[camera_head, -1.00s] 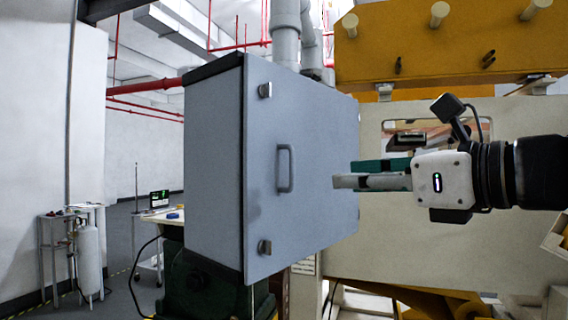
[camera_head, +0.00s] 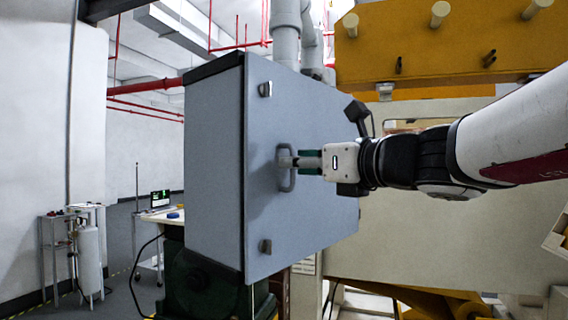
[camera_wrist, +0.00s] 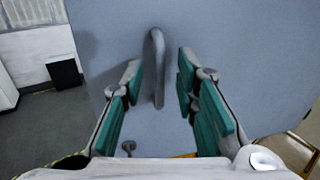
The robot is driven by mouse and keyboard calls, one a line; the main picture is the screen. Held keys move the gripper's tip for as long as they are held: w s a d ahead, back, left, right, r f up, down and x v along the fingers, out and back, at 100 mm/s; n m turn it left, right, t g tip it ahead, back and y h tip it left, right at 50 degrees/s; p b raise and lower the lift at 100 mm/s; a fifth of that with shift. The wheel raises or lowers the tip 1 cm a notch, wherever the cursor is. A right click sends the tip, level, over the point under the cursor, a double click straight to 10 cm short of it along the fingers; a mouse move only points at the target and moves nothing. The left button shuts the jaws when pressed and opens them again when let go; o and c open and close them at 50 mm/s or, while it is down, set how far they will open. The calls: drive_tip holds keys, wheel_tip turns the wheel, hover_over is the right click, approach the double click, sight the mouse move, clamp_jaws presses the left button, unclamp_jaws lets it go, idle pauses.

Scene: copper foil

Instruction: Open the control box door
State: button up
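The control box (camera_head: 214,165) is a blue-grey cabinet with a flat door (camera_head: 310,120) that looks shut against the body. A grey vertical handle (camera_head: 283,180) stands out from the door, and two latches or hinges (camera_head: 265,89) sit near its left edge. My gripper (camera_head: 292,162) is at the handle's middle, its fingertips overlapping the handle in the head view. In the wrist view the handle (camera_wrist: 157,68) stands between the two spread green-padded fingers of my gripper (camera_wrist: 161,78), with gaps on both sides. Part of the door is hidden behind my wrist.
Grey pipes (camera_head: 287,35) rise behind the box. A yellow beam (camera_head: 455,40) and a pale panel (camera_head: 440,235) stand at the right. A gas cylinder (camera_head: 89,262) and a small table with a screen are at the left.

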drive_tip(key=shift+w+a, duration=0.25)
drive_tip(key=shift+w, duration=0.1)
clamp_jaws()
